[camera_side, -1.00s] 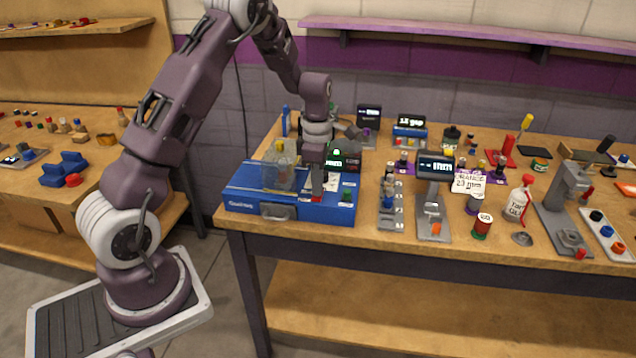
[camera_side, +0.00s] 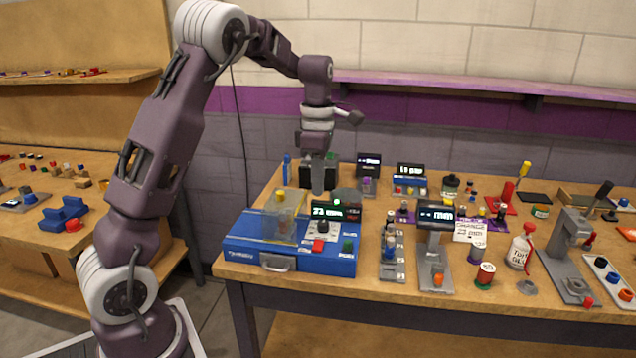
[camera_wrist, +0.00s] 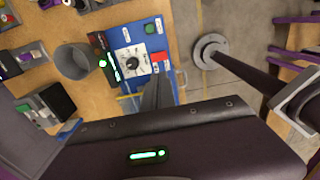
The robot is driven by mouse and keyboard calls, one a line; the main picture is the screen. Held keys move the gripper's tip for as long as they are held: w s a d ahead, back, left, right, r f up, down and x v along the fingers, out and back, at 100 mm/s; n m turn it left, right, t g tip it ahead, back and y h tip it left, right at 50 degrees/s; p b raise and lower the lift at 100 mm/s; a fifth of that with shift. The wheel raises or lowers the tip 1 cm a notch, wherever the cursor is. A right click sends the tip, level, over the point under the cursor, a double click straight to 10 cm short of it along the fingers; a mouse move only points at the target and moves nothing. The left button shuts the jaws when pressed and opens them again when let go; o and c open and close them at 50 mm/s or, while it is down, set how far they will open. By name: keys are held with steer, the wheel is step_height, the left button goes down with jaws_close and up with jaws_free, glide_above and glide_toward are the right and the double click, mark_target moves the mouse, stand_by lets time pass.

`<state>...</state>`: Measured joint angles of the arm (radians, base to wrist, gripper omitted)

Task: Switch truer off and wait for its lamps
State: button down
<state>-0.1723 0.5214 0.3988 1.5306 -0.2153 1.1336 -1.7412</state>
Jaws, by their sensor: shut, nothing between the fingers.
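The blue machine (camera_side: 245,250), which seems to be the truer, sits at the table's left front; its label is too small to read. On it are a clear cover (camera_side: 284,215), a black dial (camera_side: 322,227), a red button (camera_side: 318,246) and a green button (camera_side: 347,245). Its display (camera_side: 336,211) is lit and seems to read 23 mm, with a green light on top. The wrist view also shows the red button (camera_wrist: 160,57) and display (camera_wrist: 103,62). I cannot tell whether the red button is pressed. My gripper (camera_side: 317,190) is shut and empty, above and behind the panel.
To the right stand a grey rack of small parts (camera_side: 391,255), a grey stand with a lit display (camera_side: 436,216) and a white bottle (camera_side: 520,248). A dark box (camera_side: 318,172) is behind my gripper. A grey cup (camera_wrist: 74,61) is beside the display.

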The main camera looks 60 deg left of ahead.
mark_target(317, 247)
steer(key=f, duration=1.4)
steer(key=shift+s+d+f, duration=0.1)
steer(key=shift+s+d, duration=0.2)
steer(key=shift+s, duration=0.05)
